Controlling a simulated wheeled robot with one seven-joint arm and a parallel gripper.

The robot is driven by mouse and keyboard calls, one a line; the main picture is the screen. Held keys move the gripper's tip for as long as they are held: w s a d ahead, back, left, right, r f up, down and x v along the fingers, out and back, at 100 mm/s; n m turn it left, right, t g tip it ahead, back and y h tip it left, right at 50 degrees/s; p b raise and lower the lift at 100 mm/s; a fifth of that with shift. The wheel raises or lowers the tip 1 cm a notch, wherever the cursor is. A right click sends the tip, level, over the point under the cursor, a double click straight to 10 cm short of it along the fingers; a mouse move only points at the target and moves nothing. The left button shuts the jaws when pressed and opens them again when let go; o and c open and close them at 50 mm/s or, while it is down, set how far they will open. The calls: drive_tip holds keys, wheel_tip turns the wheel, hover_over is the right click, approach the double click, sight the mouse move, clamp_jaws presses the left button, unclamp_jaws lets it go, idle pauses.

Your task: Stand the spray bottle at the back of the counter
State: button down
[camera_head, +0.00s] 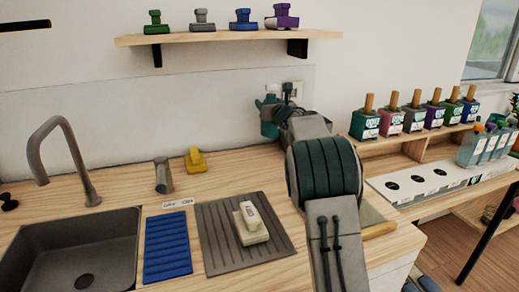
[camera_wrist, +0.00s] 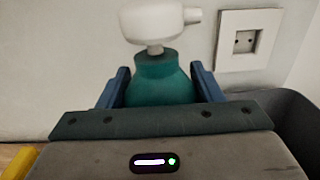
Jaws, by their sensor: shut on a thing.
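The teal spray bottle (camera_head: 268,128) is upright at the back of the wooden counter (camera_head: 120,197), close to the wall. In the wrist view the bottle (camera_wrist: 158,84) shows its teal shoulder and white spray head, with the nozzle pointing right. My gripper (camera_wrist: 160,88) is shut on the bottle, one blue finger on each side. In the head view my arm partly hides the bottle and my gripper (camera_head: 277,112). I cannot tell whether its base touches the counter.
A wall socket (camera_wrist: 248,40) is right of the bottle. A yellow object (camera_head: 196,160) and a grey cylinder (camera_head: 163,175) stand on the counter to the left. A shelf (camera_head: 225,37) hangs above. A sink (camera_head: 70,255), blue mat (camera_head: 167,245) and grey drainboard (camera_head: 222,262) lie in front.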

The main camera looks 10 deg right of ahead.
sight(269, 125)
wheel_tip(269, 125, down, 8)
drive_tip(key=shift+b, duration=0.4)
drive_tip(key=c, duration=0.7)
unclamp_jaws()
drive_tip(key=shift+f, duration=0.1)
drive_tip(key=s, duration=0.4)
drive_tip(key=s+d+b, duration=0.1)
drive_tip(key=s, duration=0.3)
drive_tip(key=s+d+b, duration=0.1)
drive_tip(key=s, duration=0.3)
drive_tip(key=shift+w, duration=0.1)
